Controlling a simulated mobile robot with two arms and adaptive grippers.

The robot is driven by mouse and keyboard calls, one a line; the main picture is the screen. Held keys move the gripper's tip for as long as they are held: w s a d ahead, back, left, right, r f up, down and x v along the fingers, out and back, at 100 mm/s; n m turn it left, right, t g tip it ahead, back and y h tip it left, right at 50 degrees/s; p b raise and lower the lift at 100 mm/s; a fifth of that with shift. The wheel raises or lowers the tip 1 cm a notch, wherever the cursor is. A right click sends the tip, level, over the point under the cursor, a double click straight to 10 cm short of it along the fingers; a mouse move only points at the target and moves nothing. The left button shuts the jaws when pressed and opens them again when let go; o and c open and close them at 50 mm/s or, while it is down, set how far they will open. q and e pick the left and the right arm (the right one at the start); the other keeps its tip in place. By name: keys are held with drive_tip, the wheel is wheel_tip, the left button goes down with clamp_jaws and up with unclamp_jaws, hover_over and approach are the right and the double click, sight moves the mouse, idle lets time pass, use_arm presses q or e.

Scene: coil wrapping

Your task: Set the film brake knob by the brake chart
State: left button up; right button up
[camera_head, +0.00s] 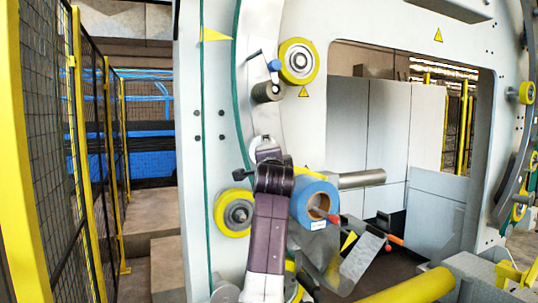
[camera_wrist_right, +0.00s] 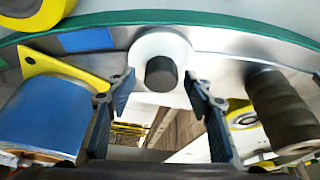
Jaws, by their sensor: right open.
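In the right wrist view, a dark round knob (camera_wrist_right: 161,74) sits on a white disc (camera_wrist_right: 180,50), which is on the grey metal ring. My right gripper (camera_wrist_right: 160,84) is open, with one finger on each side of the knob. I cannot tell whether either finger touches it. In the head view, my right gripper (camera_head: 267,150) is against the ring between the dark roller (camera_head: 266,92) and the blue film roll (camera_head: 309,188), and the knob is hidden. No setting is readable on the knob. I cannot make out a brake chart. My left gripper is not in view.
The dark roller (camera_wrist_right: 281,105) and blue roll (camera_wrist_right: 45,112) flank my right gripper in the wrist view. Yellow-rimmed wheels (camera_head: 298,61) stand out from the machine. A grey bar (camera_head: 362,179) juts right of the roll. A yellow-framed mesh fence (camera_head: 50,120) stands left.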

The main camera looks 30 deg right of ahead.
drive_tip(key=v, duration=0.7)
drive_tip(key=shift+s, duration=0.25)
drive_tip(key=shift+a+f, duration=0.1)
idle(0.4)
